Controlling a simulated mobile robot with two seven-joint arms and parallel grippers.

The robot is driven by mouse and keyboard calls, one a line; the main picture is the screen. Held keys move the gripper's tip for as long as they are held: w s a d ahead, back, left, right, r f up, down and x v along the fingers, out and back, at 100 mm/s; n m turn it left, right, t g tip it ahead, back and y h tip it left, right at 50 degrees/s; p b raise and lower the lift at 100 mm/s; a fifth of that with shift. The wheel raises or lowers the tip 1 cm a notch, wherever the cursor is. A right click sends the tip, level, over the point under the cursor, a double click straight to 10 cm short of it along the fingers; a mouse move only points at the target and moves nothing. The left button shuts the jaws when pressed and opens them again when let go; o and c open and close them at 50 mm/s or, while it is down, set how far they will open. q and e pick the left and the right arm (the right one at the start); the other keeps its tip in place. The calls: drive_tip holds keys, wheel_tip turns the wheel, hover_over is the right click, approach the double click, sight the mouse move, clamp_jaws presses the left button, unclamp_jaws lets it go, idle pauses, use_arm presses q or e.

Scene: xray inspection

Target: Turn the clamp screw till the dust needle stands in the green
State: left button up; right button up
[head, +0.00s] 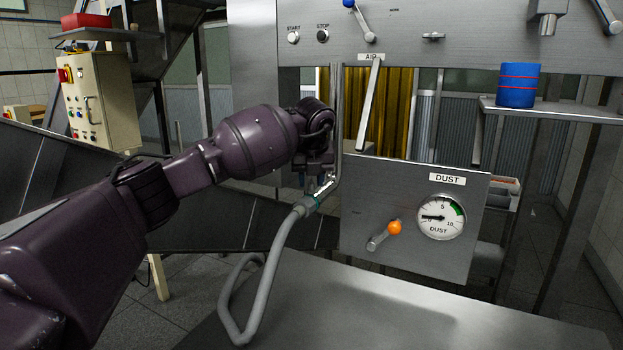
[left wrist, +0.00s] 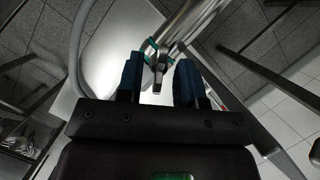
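The DUST gauge (head: 440,217) is on the steel panel at right; its needle points left, near 0, away from the green band at upper right. A grey hose (head: 276,265) joins a metal pipe (head: 336,125), with a teal-edged clamp (head: 314,201) at the joint. In the left wrist view the clamp (left wrist: 149,50) shows with its dark screw (left wrist: 158,78) pointing toward my gripper. My left gripper (head: 310,182) is just above the clamp. Its blue fingers (left wrist: 158,82) are open, one on each side of the screw, with gaps visible. My right gripper is not in view.
An orange-knobbed lever (head: 394,228) sits left of the gauge. The AIR lever (head: 369,105) hangs beside the pipe. A steel table (head: 370,310) lies below. A blue container (head: 519,85) stands on a shelf at right. The hose loops down to the table's left edge.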

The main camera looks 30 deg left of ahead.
use_arm(q)
clamp_jaws()
drive_tip(key=shift+m, duration=0.3)
